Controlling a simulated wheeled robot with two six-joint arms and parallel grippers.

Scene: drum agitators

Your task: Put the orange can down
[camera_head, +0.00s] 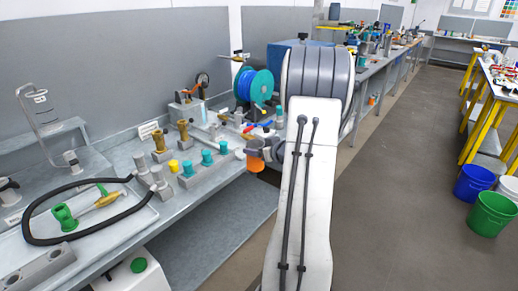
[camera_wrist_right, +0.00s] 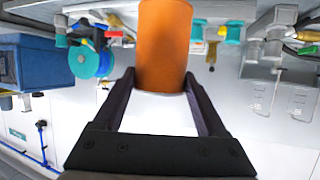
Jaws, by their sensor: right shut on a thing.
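The orange can (camera_head: 256,164) is small and partly hidden in the head view, at the front edge of the long grey bench (camera_head: 217,177). My right gripper (camera_head: 262,151) is shut on it. In the right wrist view the orange can (camera_wrist_right: 165,48) stands between the two dark fingers of my right gripper (camera_wrist_right: 161,88), which press on its sides. I cannot tell whether the can touches any surface. My left gripper is not in view.
Teal-capped fittings (camera_head: 207,157), a yellow piece (camera_head: 173,165) and a blue reel (camera_head: 254,87) crowd the bench beside the can. A black hose loop (camera_head: 85,186) lies at the left. Blue (camera_head: 474,183) and green (camera_head: 490,214) buckets stand on the right floor; the aisle is clear.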

